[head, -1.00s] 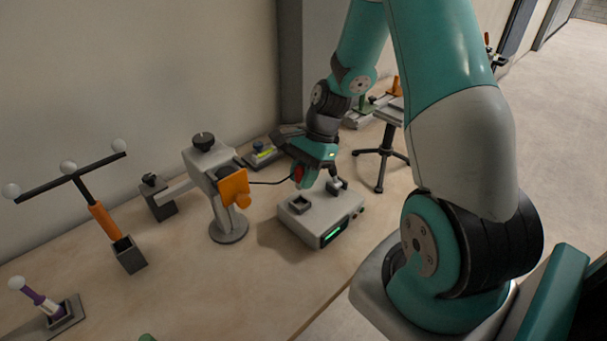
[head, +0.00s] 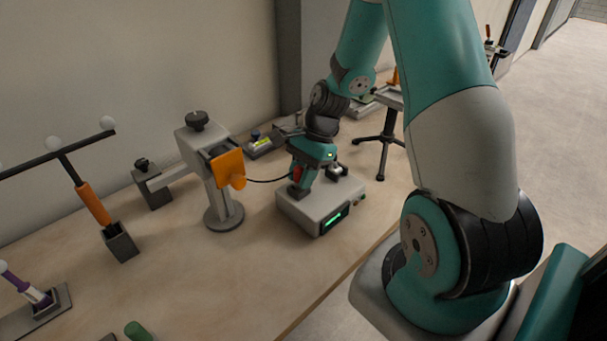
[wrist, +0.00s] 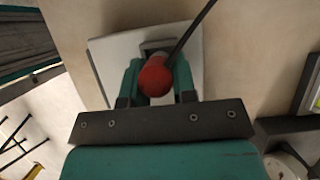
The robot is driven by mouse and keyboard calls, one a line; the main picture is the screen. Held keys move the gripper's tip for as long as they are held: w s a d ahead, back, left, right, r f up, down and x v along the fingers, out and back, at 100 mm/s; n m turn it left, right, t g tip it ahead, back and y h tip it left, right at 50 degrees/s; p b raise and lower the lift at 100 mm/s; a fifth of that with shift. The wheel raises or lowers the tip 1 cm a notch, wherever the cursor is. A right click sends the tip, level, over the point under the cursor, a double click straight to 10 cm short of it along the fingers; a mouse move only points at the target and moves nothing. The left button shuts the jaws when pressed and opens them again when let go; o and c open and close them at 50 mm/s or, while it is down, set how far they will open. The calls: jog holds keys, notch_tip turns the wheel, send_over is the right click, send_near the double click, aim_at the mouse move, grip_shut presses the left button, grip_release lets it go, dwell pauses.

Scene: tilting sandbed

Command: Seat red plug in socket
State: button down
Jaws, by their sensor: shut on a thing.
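The red plug (head: 296,173) is between the fingers of my gripper (head: 301,190), which is shut on it. In the wrist view the plug (wrist: 155,77) shows as a red rounded end between the two teal fingers, with a dark cable running from it up to the right. The light grey socket box (head: 300,213) with a green-lit display stands on the bench under my gripper. In the wrist view a grey square socket rim (wrist: 158,45) shows just beyond the plug. My fingertips are at the box's top on its left side. Whether the plug is inside the socket is hidden.
A grey stand with an orange clamp (head: 229,167) stands left of the box, and the cable (head: 268,181) runs from it to the plug. A dark post (head: 336,170) rises from the box's right side. Bare bench lies in front of the box.

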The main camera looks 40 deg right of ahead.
jog(key=shift+s+f, duration=0.25)
jog(key=shift+f, duration=0.6)
jog(key=c, duration=1.3)
grip_release()
jog(key=o, duration=0.5)
jog(key=shift+a+f, duration=0.1)
jog(key=shift+f, duration=0.05)
jog(key=shift+c, duration=0.2)
jog(key=w+p+v, duration=0.1)
jog(key=v, duration=1.8)
jog(key=shift+a+r, duration=0.25)
jog(key=shift+r, duration=0.05)
jog(key=s+a+r+n+h, duration=0.1)
jog(key=s+a+r+n, duration=0.15)
jog(key=a+n, duration=0.6)
jog(key=s+a+r+n, duration=0.25)
jog(key=a+n, duration=0.25)
jog(key=a, duration=0.7)
jog(key=s+a+n, duration=0.8)
jog(key=s+n, duration=0.3)
jog(key=shift+s+a+f, duration=0.25)
jog(key=shift+s+a, duration=0.05)
jog(key=shift+s, duration=0.05)
